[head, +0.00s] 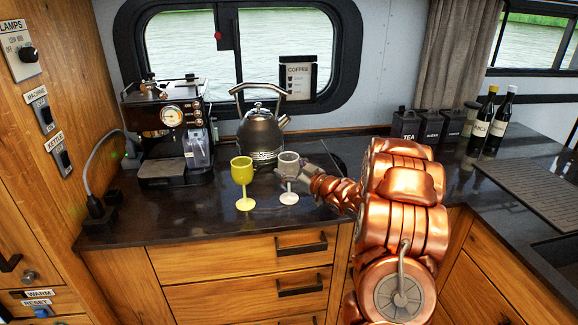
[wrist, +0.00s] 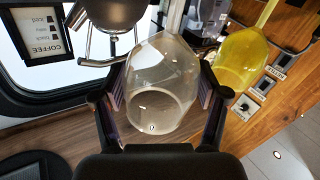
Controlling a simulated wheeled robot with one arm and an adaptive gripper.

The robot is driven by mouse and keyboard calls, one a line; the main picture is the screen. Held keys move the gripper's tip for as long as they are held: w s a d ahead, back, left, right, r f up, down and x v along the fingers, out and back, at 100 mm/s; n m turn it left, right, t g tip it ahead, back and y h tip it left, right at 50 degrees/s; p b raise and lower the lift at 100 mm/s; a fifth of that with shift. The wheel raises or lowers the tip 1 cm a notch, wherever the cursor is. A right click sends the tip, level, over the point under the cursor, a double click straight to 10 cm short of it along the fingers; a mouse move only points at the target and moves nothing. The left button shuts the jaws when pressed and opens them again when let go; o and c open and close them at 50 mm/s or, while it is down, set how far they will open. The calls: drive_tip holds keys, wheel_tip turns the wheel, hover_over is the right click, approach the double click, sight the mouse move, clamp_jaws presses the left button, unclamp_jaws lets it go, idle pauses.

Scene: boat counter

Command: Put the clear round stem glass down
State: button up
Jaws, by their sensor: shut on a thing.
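The clear round stem glass (head: 289,163) is upright over the dark counter, in front of the kettle. Its foot is at or just above the counter top; I cannot tell whether it touches. My gripper (head: 304,174) reaches it from the right and is shut on its bowl. In the wrist view the clear bowl (wrist: 160,75) sits between the two finger pads of my gripper (wrist: 160,92).
A yellow stem glass (head: 242,172) stands just left of the clear one. Behind are a kettle (head: 262,135) and a coffee machine (head: 168,130). Black canisters (head: 405,125) and bottles (head: 490,120) stand at the right. The counter's front strip (head: 180,222) is clear.

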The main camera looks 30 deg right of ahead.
drive_tip(key=shift+f, duration=0.1)
drive_tip(key=o, duration=1.4)
drive_tip(key=shift+s, duration=0.1)
drive_tip(key=s+b, duration=0.1)
drive_tip(key=s, duration=0.3)
drive_tip(key=s+d+b, duration=0.1)
drive_tip(key=s, duration=0.2)
drive_tip(key=s+d+b, duration=0.1)
drive_tip(key=s, duration=0.3)
drive_tip(key=shift+s+d, duration=0.1)
drive_tip(key=shift+s, duration=0.2)
